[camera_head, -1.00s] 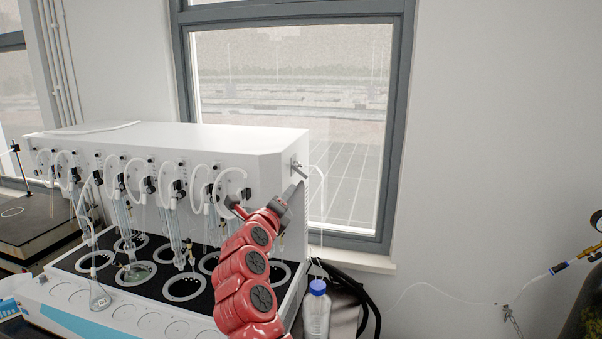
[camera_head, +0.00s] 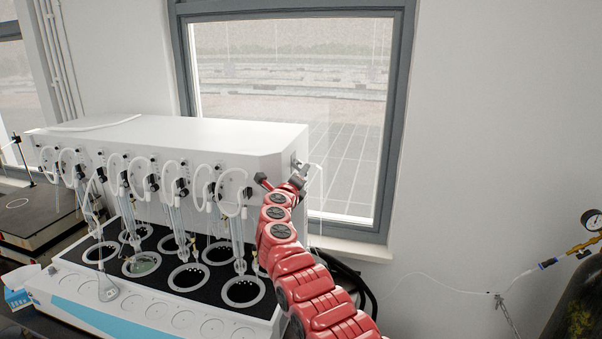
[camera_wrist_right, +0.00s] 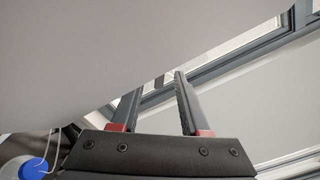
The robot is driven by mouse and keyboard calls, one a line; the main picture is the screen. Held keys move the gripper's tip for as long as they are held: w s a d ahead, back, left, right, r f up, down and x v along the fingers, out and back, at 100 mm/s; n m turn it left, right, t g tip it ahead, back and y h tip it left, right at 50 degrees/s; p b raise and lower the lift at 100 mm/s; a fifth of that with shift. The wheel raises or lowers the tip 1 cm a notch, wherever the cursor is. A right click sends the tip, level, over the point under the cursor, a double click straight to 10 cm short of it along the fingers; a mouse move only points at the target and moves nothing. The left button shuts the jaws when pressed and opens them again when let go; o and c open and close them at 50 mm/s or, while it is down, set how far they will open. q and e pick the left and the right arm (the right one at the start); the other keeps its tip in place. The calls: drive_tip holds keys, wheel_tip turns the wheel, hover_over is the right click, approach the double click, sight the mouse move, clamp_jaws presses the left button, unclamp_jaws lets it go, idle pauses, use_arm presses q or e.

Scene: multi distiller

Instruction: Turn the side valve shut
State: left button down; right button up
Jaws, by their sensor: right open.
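The side valve (camera_head: 298,163) is a small metal fitting on the right end wall of the white distiller housing (camera_head: 200,145), near the top. A white tube (camera_head: 318,180) comes off beside it and hangs down. My right gripper (camera_head: 302,174) is at the valve, just below it in the picture; I cannot tell whether it touches. The white housing surface fills the upper left of that view. My left gripper is not in view.
Glass tubes and black heater wells (camera_head: 188,277) line the distiller's front. A blue-capped bottle (camera_wrist_right: 33,168) shows at the wrist view's lower left. The window (camera_head: 345,150) is behind. A gas gauge (camera_head: 591,220) is at far right.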

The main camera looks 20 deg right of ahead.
drive_tip(key=shift+w+d, duration=0.1)
drive_tip(key=shift+d, duration=0.05)
drive_tip(key=shift+c, duration=0.3)
clamp_jaws()
drive_tip(key=shift+w+f+m+b, duration=0.1)
drive_tip(key=shift+f+m+b, duration=0.15)
drive_tip(key=shift+m+b, duration=0.6)
drive_tip(key=shift+o, duration=0.3)
unclamp_jaws()
